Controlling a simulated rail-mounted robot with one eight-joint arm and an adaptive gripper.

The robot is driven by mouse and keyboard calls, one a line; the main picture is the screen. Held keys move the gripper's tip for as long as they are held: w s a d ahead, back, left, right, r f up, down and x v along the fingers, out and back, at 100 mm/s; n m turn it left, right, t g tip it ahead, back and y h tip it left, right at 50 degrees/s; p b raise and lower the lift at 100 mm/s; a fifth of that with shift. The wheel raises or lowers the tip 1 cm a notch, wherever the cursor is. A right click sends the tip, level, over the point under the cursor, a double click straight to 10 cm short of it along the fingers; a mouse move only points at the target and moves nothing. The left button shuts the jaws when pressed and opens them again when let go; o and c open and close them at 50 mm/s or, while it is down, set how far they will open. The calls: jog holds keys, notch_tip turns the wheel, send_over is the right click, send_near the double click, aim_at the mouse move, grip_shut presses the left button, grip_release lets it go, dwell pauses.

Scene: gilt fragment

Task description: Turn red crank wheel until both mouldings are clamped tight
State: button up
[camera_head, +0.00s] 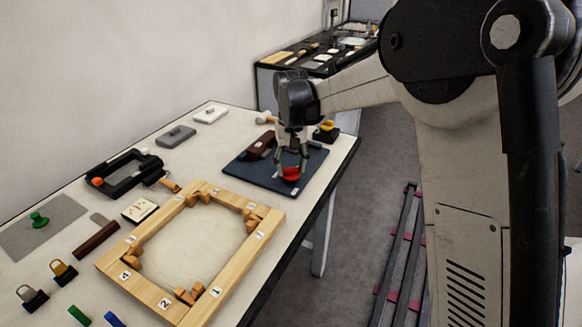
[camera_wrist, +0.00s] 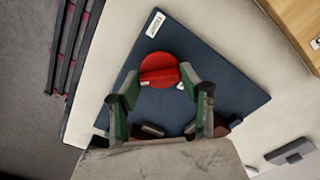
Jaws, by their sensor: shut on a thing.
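A round red piece (camera_head: 290,174), the only red wheel-like thing I see, is at the near part of a dark blue mat (camera_head: 252,177) on the table. It also shows as a red disc in the wrist view (camera_wrist: 158,70). My gripper (camera_head: 290,163) points down over it, and its green-padded fingers (camera_wrist: 160,84) are shut on it from both sides. A dark brown block (camera_head: 262,145) lies on the mat to the left of my gripper. I cannot tell whether it is a moulding. Whether anything is clamped is hidden.
A light wooden frame (camera_head: 255,244) with small blocks lies left of the mat. A black frame-shaped tool (camera_head: 128,176) with an orange part lies farther left. A yellow-topped black item (camera_head: 327,130) stands near the table's right edge, close to my gripper.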

aim_at(291, 168)
jog(key=m, duration=0.5)
jog(key=shift+m, duration=0.3)
jog(key=m, duration=0.5)
jog(key=shift+b, duration=0.35)
jog(key=m, duration=0.6)
jog(key=shift+m, duration=2.2)
jog(key=o, duration=1.2)
jog(key=shift+c, duration=0.2)
notch_tip(291, 168, up, 12)
